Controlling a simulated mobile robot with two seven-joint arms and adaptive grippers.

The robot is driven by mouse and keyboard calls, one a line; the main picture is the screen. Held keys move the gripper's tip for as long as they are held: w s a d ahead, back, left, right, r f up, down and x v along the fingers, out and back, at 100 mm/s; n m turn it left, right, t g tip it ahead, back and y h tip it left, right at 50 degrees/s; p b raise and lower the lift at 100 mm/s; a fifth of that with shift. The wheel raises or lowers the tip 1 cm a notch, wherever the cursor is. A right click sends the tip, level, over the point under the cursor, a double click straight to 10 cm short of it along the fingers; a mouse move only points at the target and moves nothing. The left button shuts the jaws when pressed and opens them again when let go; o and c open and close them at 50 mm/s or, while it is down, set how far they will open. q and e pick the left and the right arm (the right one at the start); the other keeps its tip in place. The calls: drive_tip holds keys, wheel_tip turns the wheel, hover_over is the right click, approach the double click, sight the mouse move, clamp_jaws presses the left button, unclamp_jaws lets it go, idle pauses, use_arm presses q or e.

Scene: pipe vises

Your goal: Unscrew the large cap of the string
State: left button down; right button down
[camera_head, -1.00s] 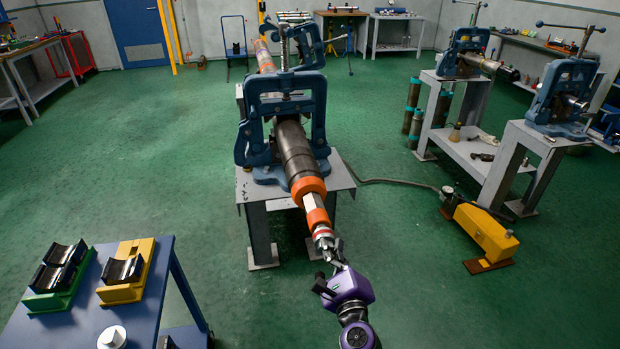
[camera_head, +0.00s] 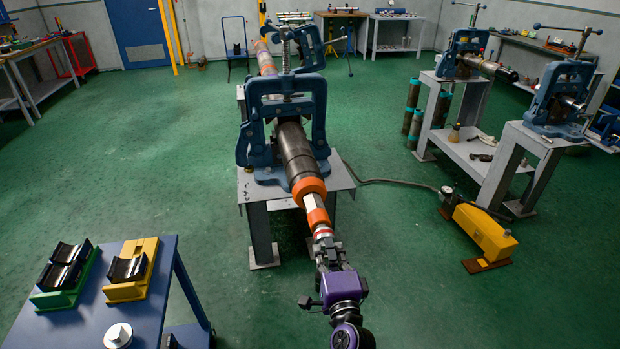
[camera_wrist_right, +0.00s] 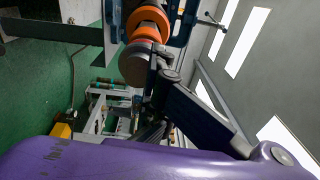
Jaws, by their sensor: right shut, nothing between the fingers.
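The string (camera_head: 295,150) is a long dark pipe held in the blue vise (camera_head: 252,125). Its near end has an orange ring (camera_head: 308,188), a pale section, an orange section (camera_head: 318,217) and a red-and-white end piece (camera_head: 322,232). I cannot tell which of these is the large cap. My right gripper (camera_head: 325,248) is at that near end, shut, with nothing between its fingers. In the right wrist view the round end face (camera_wrist_right: 134,66) of the string shows beside a dark finger; whether they touch is unclear. My left gripper is out of view.
A blue table (camera_head: 75,325) at lower left carries green (camera_head: 65,290) and yellow (camera_head: 133,287) holders and a white nut-like part (camera_head: 118,335). A yellow pump unit (camera_head: 484,232) with a hose stands right on the floor. More vises stand at right. Floor between is clear.

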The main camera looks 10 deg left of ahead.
sight(316, 243)
drive_tip(key=shift+s+a+f+n+g, duration=0.15)
drive_tip(key=shift+s+a+f, duration=0.15)
drive_tip(key=shift+f, duration=0.2)
drive_tip(key=shift+s+a+f+n+g, duration=0.15)
drive_tip(key=shift+a+f, duration=0.2)
drive_tip(key=shift+f, duration=0.15)
drive_tip(key=n, duration=0.2)
drive_tip(key=a+n, duration=0.1)
drive_tip(key=n, duration=0.1)
drive_tip(key=shift+y+p, duration=0.3)
drive_tip(key=shift+w+r+n, duration=0.1)
drive_tip(key=shift+r+n, duration=0.1)
drive_tip(key=shift+n, duration=0.2)
drive_tip(key=shift+d+n, duration=0.1)
drive_tip(key=shift+n, duration=0.2)
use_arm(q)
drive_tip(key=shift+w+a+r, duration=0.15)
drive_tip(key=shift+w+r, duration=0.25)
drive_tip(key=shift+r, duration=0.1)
use_arm(e)
drive_tip(key=n, duration=0.2)
drive_tip(key=f+n, duration=0.1)
drive_tip(key=n, duration=0.1)
drive_tip(key=shift+d, duration=0.15)
drive_tip(key=shift+w+n, duration=0.1)
drive_tip(key=shift+n, duration=0.2)
